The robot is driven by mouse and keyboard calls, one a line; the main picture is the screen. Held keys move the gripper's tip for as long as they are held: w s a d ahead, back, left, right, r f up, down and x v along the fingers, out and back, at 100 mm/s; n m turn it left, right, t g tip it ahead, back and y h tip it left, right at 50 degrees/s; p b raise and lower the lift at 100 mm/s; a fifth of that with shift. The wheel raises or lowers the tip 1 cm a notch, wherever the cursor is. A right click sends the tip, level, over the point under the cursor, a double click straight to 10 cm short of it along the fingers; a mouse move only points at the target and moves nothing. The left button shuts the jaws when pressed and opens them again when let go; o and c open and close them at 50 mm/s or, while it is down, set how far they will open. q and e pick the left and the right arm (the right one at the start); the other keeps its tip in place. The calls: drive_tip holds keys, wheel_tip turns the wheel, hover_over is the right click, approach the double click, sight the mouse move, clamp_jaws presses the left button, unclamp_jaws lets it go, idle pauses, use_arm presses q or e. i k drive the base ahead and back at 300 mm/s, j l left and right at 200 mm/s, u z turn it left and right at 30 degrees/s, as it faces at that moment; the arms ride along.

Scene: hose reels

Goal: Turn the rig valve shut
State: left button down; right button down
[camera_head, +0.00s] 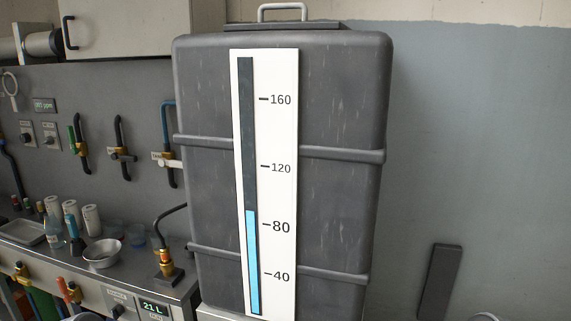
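Several taps and valves are in view, and I cannot tell which one is the rig valve. A brass fitting (163,262) with a black hose stands on a dark block at the right end of the counter. Wall taps hang on the grey panel: one with a green part (80,143), a black one (121,150) and a blue-topped one (168,140). Brass valves with a red-orange handle (68,290) and a yellow body (21,273) sit on the counter front. Neither of my grippers is in view.
A large dark tank (340,120) fills the middle; its level gauge (267,180) reads about 90. A small display (154,307) shows 21 L. The counter holds a metal bowl (103,254), a tray (28,233) and white cylinders (91,219). A dark slab (440,282) stands at right.

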sight(61, 281)
drive_tip(key=u, duration=1.45)
drive_tip(key=z, duration=0.5)
drive_tip(key=i+j+z, duration=0.1)
drive_tip(key=j+z, duration=0.35)
drive_tip(key=i+j+z, duration=0.1)
drive_tip(key=j+z, duration=0.15)
drive_tip(key=z, duration=0.15)
drive_tip(key=j+z, duration=0.55)
drive_tip(key=j, duration=0.5)
drive_tip(key=k+j, duration=0.15)
drive_tip(key=j, duration=0.4)
drive_tip(key=j+z, duration=0.15)
drive_tip(key=j, duration=0.45)
drive_tip(key=k, duration=0.05)
